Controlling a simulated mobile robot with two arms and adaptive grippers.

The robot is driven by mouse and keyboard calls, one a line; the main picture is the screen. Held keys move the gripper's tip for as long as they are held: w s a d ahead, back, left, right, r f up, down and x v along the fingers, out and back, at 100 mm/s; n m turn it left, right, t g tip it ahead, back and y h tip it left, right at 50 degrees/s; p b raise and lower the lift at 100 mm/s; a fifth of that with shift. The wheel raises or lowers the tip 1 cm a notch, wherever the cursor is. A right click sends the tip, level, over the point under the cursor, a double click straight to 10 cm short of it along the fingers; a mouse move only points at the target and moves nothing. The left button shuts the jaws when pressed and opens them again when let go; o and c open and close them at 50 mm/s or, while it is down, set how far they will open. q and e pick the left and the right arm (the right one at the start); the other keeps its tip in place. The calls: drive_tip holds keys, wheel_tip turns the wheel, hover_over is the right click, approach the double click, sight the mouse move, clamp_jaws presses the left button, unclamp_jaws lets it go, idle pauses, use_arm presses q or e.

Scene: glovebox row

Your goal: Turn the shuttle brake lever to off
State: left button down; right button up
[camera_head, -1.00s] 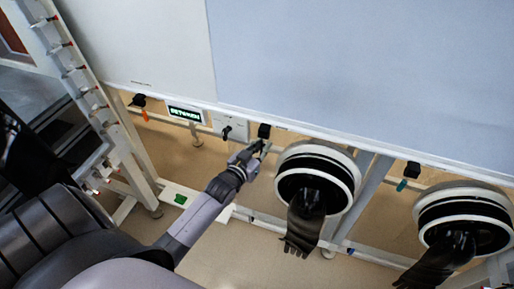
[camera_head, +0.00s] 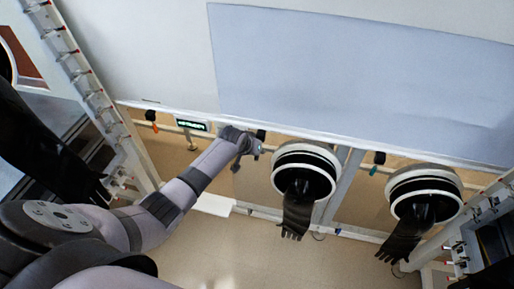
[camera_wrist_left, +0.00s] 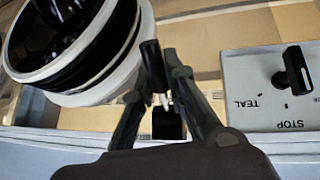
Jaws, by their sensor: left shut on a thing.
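A black block (camera_head: 261,134) hangs under the panel's lower edge, left of the middle glove port. My left gripper (camera_head: 257,147) is at this block in the head view. In the left wrist view, the block (camera_wrist_left: 168,124) sits below the fingertips, with a short pale shaft above it. My left gripper (camera_wrist_left: 160,68) is shut there on a dark lever (camera_wrist_left: 152,60), which is partly hidden by the fingers. No label for this lever is readable. My right gripper is not in view.
A glove port (camera_head: 305,150) with a hanging black glove is just right of my left gripper. A grey plate (camera_wrist_left: 265,105) reading TEAL and STOP carries a black knob (camera_wrist_left: 295,70) close by. A lit display (camera_head: 192,125) and an orange-handled block (camera_head: 151,116) are to the left.

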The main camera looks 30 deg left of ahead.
use_arm(q)
drive_tip(key=shift+s+r+g+p, duration=0.1)
drive_tip(key=shift+r+g+p, duration=0.1)
drive_tip(key=shift+g+p, duration=0.25)
idle(0.3)
drive_tip(key=c, duration=1.6)
unclamp_jaws()
drive_tip(key=v, duration=1.2)
drive_tip(key=shift+r, duration=0.1)
